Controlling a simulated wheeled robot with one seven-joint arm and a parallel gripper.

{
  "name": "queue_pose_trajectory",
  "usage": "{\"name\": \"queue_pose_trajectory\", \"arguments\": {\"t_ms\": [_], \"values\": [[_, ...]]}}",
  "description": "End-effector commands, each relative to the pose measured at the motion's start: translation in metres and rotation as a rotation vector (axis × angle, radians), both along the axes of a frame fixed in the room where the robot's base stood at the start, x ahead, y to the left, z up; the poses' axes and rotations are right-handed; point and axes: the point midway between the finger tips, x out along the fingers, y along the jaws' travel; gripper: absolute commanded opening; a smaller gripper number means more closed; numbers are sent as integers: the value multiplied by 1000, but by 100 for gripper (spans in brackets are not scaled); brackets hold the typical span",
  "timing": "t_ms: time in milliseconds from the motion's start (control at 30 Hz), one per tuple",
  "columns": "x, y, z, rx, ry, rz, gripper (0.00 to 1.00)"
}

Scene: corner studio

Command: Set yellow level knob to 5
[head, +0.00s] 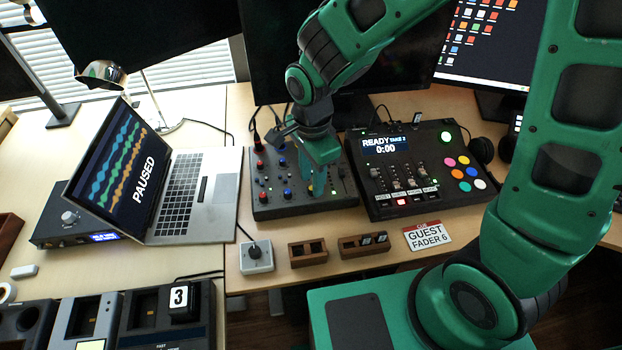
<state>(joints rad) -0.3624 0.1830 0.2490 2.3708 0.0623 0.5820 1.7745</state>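The grey audio mixer (275,207) lies on the desk left of centre, with red knobs (259,164) and blue knobs (287,194) showing. I see no yellow knob; part of the panel is hidden behind my gripper. My gripper (319,188) points down over the right half of the mixer, its tips at or just above the panel. The fingers are small and overlap in this view, so I cannot tell whether they are open, or whether they touch a knob. The knob scale is too small to read.
A console (420,205) with faders, coloured pads and a "READY" screen stands close on the right. An open laptop (215,220) reading "PAUSED" is on the left. In front are a small knob box (256,262), wooden holders (308,260) and a "GUEST FADER 6" card (428,236).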

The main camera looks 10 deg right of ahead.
Motion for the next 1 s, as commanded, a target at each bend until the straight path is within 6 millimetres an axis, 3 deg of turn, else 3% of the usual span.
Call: {"name": "queue_pose_trajectory", "arguments": {"t_ms": [200, 433, 633, 1000], "values": [[2, 0, 43, 3, -7, -2, 34], [2, 0, 77, 2, -5, -2, 34], [2, 0, 89, 1, -3, -1, 34], [3, -5, 91, -1, -4, 2, 34]]}}
